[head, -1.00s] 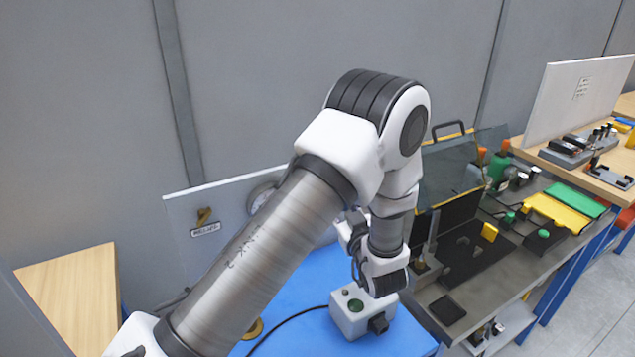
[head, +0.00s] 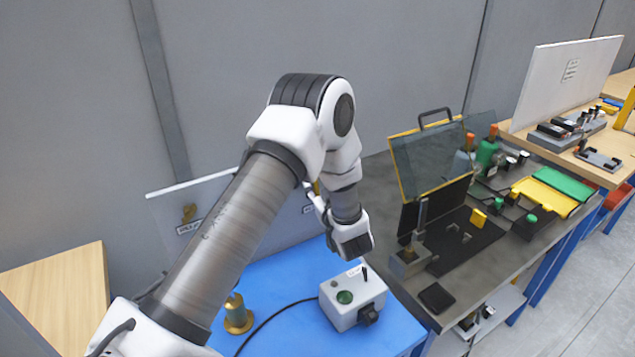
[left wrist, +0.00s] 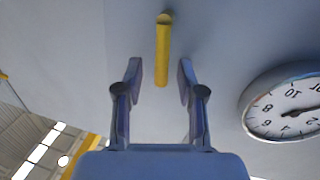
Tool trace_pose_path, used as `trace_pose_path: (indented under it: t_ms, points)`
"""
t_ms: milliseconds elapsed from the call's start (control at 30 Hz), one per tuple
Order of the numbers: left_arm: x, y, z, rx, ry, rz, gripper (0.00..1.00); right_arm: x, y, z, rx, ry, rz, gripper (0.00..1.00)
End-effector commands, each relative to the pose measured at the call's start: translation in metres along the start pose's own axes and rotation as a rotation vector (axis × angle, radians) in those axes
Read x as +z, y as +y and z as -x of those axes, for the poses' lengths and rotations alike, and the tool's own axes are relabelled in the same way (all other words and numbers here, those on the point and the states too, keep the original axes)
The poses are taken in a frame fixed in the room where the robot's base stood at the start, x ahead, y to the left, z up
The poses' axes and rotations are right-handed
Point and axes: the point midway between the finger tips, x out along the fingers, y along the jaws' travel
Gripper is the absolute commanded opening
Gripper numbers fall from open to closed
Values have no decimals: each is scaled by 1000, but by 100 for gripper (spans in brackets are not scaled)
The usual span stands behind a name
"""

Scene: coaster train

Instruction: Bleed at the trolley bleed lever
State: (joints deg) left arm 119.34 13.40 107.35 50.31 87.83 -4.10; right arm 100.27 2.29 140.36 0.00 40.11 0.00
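A yellow lever (left wrist: 163,50) hangs off the pale panel in the left wrist view, in line with the gap between my left fingers. In the head view a small bit of yellow lever (head: 316,187) shows beside my left wrist, above a small label (head: 308,210). My left gripper (left wrist: 160,72) is open, with a finger on each side of the lever's line and nothing held. A second, brass-coloured lever (head: 188,213) is on the panel's left part. My right gripper is not in view.
A round gauge (left wrist: 285,103) is on the panel beside the lever. A grey box with a green button (head: 352,297) and a brass piece (head: 238,314) stand on the blue top (head: 285,333). A bench with a hinged clear guard (head: 430,160) is right.

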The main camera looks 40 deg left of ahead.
Motion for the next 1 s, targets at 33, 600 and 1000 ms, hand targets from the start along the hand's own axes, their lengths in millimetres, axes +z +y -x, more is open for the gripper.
trace_pose_path:
  t_ms: [33, 600, 1000]
  points:
    - [0, 0, 0, 0, 0, 0, 32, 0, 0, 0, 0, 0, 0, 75]
    - [4, -3, 1, 0, 6, 38, 0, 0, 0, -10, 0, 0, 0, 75]
    - [12, -16, 3, 8, 56, 289, 0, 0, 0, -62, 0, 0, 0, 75]
